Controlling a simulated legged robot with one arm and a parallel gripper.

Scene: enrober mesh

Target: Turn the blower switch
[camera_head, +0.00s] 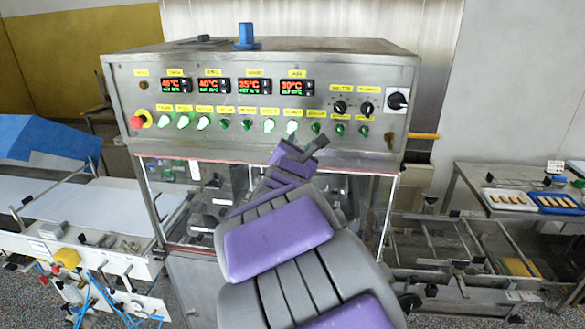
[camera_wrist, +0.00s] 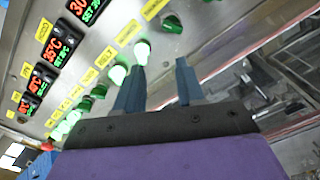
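The control panel (camera_head: 260,100) carries a row of rotary switches under small yellow labels, too blurred to read surely, so I cannot tell which one is the blower switch. A lit switch (camera_head: 291,127) right of the middle is closest to my gripper (camera_head: 303,146); this lit switch also shows in the wrist view (camera_wrist: 142,50). To its right is an unlit dark green switch (camera_head: 316,128), also in the wrist view (camera_wrist: 172,24). In the wrist view my gripper (camera_wrist: 161,70) has its two fingers apart with nothing between them. The left fingertip appears just below the lit switch; contact is unclear.
Temperature displays (camera_head: 240,86) sit above the switches. A red emergency button (camera_head: 136,122) is at the panel's left end, and a black rotary knob (camera_head: 397,101) at the right. A glass-fronted enclosure (camera_head: 170,190) lies below the panel. A table with trays (camera_head: 510,198) stands right.

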